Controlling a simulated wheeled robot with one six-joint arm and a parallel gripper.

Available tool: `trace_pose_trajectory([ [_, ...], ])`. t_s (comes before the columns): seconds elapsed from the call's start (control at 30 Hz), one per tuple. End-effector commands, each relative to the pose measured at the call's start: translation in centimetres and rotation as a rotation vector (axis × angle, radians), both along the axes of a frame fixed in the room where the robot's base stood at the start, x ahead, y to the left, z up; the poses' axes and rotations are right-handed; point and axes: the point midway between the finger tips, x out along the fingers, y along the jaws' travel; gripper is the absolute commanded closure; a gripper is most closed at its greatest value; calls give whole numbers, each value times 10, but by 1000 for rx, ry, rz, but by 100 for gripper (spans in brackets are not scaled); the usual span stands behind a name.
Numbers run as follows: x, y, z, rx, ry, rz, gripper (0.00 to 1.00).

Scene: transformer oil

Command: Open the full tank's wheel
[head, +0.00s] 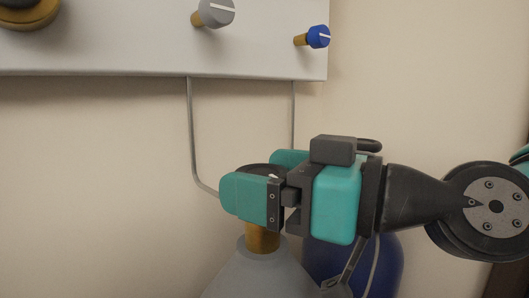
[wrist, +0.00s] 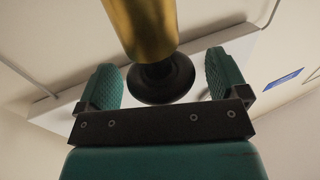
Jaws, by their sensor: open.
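A dark round wheel (head: 265,168) tops the brass valve stem (head: 262,238) of a grey tank (head: 258,274). In the wrist view the wheel (wrist: 160,84) sits between my two teal fingers, with the brass stem (wrist: 142,25) above it in the picture. My gripper (head: 262,180) is open around the wheel, one finger on each side. In the wrist view gaps show between the wheel and both fingers. In the head view the fingers hide part of the wheel. No marking that tells which tank is full can be seen.
A blue tank (head: 385,268) stands to the right, partly behind my arm. A pale wall panel (head: 120,45) above carries a grey knob (head: 214,13) and a blue knob (head: 318,37). Thin pipes (head: 191,130) run down from it. Wall to the left is clear.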

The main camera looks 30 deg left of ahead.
Motion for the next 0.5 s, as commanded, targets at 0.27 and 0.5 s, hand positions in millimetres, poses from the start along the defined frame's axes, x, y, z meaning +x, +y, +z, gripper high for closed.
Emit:
trace_pose_trajectory([
  [0.27,0,5,-1,0,-1,-1,8],
  [0.5,0,5,0,0,-1,-1,42],
])
